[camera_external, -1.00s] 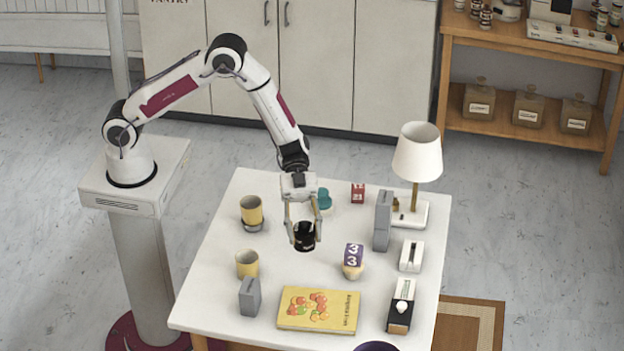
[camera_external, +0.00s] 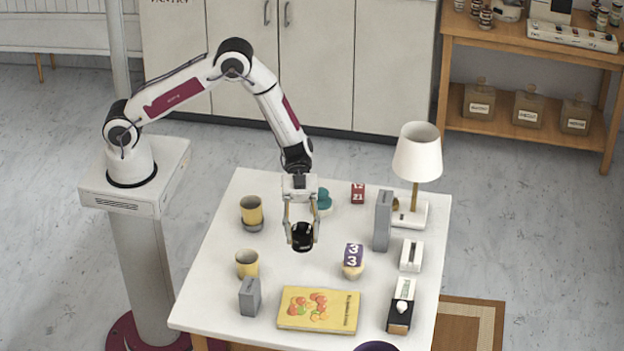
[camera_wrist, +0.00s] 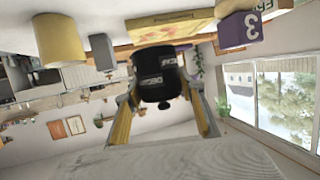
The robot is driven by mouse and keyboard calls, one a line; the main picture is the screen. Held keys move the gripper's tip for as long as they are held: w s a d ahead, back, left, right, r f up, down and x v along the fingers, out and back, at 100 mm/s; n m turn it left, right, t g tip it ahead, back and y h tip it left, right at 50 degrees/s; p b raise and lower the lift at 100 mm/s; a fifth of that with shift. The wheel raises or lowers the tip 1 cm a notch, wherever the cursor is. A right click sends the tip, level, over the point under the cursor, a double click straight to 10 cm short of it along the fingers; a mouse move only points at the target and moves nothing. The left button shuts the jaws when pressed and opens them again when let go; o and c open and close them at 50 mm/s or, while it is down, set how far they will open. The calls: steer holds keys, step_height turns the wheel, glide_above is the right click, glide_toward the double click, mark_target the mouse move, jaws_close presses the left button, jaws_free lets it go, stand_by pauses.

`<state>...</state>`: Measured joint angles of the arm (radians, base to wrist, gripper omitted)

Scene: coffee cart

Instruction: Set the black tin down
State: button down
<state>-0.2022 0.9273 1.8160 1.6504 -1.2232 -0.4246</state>
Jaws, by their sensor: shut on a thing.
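The black tin (camera_external: 302,239) is between the fingers of my gripper (camera_external: 301,232), over the middle of the white table (camera_external: 215,290). My gripper is shut on it. In the wrist view the tin (camera_wrist: 157,75) is dark with pale lettering, and the two yellowish fingers of my gripper (camera_wrist: 160,105) flank it. The external view does not clearly show whether the tin's base touches the tabletop or is a little above it.
A purple block with a 3 (camera_external: 353,255) stands close on the right, and a teal object (camera_external: 322,199) behind. Two yellow cups (camera_external: 251,211) (camera_external: 247,264) are on the left. A yellow book (camera_external: 318,309) lies in front. A grey upright box (camera_external: 383,221) and a lamp (camera_external: 417,155) stand right.

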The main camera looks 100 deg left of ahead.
mark_target(302, 245)
steer(key=shift+f, duration=2.2)
steer(key=shift+f, duration=1.9)
steer(key=shift+f, duration=0.15)
steer(key=c, duration=1.3)
jaws_free()
steer(key=shift+o, duration=0.2)
steer(key=v, duration=1.2)
steer(key=shift+w+r, duration=0.15)
steer(key=shift+r, duration=0.05)
